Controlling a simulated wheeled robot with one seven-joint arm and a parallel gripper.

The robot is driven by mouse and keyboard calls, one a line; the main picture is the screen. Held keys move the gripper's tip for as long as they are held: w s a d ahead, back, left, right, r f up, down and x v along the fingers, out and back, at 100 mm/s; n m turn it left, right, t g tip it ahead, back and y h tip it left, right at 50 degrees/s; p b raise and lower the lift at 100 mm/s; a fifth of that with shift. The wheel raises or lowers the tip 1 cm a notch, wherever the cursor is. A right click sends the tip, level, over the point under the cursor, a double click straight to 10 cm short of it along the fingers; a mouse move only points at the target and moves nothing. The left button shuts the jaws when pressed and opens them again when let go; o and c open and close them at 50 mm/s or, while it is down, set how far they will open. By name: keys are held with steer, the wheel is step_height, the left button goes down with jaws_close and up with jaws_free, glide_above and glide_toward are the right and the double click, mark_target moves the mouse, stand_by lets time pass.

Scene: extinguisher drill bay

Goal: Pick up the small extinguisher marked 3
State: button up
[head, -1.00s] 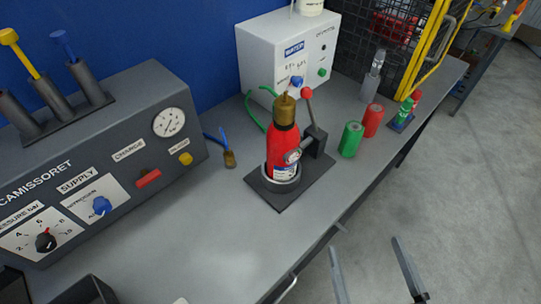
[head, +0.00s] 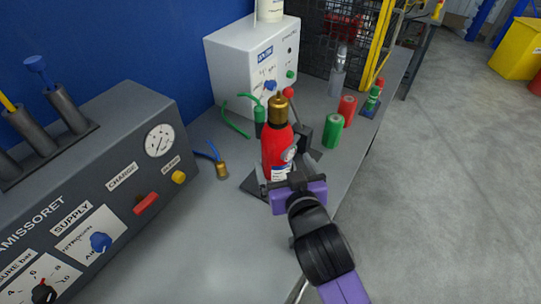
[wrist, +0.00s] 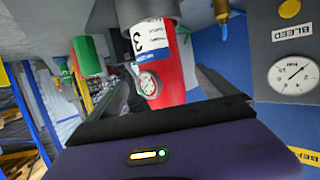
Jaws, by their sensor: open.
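The small extinguisher (head: 275,145) is red with a brass top and stands upright in a dark holder (head: 251,185) on the bench. In the wrist view, the extinguisher (wrist: 179,75) carries a white and blue label (wrist: 149,42) with a 3 and a round gauge (wrist: 148,85). My gripper (head: 287,172) is open at the extinguisher's front, with one finger to each side of its lower body. In the wrist view its dark fingers flank the red body. I cannot tell whether they touch it. The gripper hides part of the holder.
A red-knobbed lever (head: 289,93) rises behind the extinguisher. Green (head: 333,131) and red (head: 347,107) cylinders stand to its right. A grey gauge panel (head: 95,190) is at left, and a white box (head: 245,60) is behind. A brass-ended hose (head: 222,170) lies nearby.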

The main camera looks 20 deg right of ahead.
steer(key=shift+p+x, duration=0.85)
steer(key=shift+x, duration=2.95)
steer(key=shift+f, duration=0.1)
steer(key=c, duration=2.1)
steer(key=shift+r, duration=0.3)
jaws_close()
steer(key=shift+r, duration=0.1)
